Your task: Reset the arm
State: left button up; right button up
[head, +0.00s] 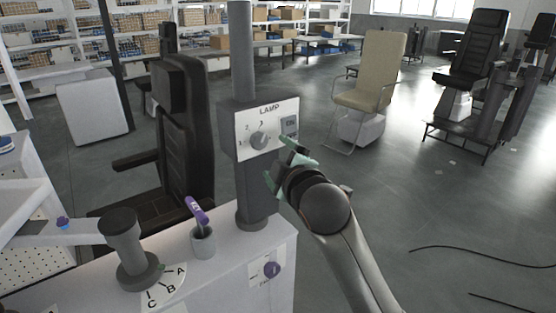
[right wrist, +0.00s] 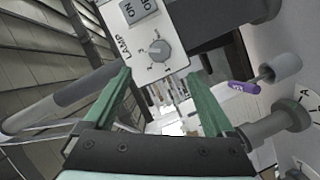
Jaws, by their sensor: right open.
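My right gripper (head: 284,163) reaches up from the lower right in the head view, in front of the lamp panel's lower right corner. In the right wrist view its two green fingers (right wrist: 166,98) stand wide apart with nothing between them. The white lamp panel (head: 265,125) carries a grey knob (head: 260,140) and an ON switch (head: 289,125). The knob (right wrist: 159,50) shows beyond the fingers in the right wrist view, and I see no clear contact with it. My left gripper is not in view.
A white cabinet (head: 225,270) bears a grey lever (head: 124,245) with an A-B-C dial and a cup (head: 203,243) holding a purple marker (head: 197,210). A purple knob (head: 271,269) is on its side. A black chair (head: 180,140) stands behind. Floor at the right is mostly open, with cables.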

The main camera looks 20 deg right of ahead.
jog(key=s+f+m+g+y, duration=0.15)
jog(key=s+f, duration=0.25)
jog(key=f, duration=0.9)
jog(key=s+f+m+g, duration=0.2)
jog(key=s+f+m, duration=0.15)
jog(key=f, duration=0.85)
jog(key=s+f+m+g, duration=0.3)
jog(key=s+f+m, duration=0.2)
jog(key=s+f, duration=1.3)
jog(key=s, duration=0.4)
jog(key=shift+d+f+m+y, duration=0.15)
jog(key=shift+m+y, duration=0.15)
jog(key=shift+y, duration=0.05)
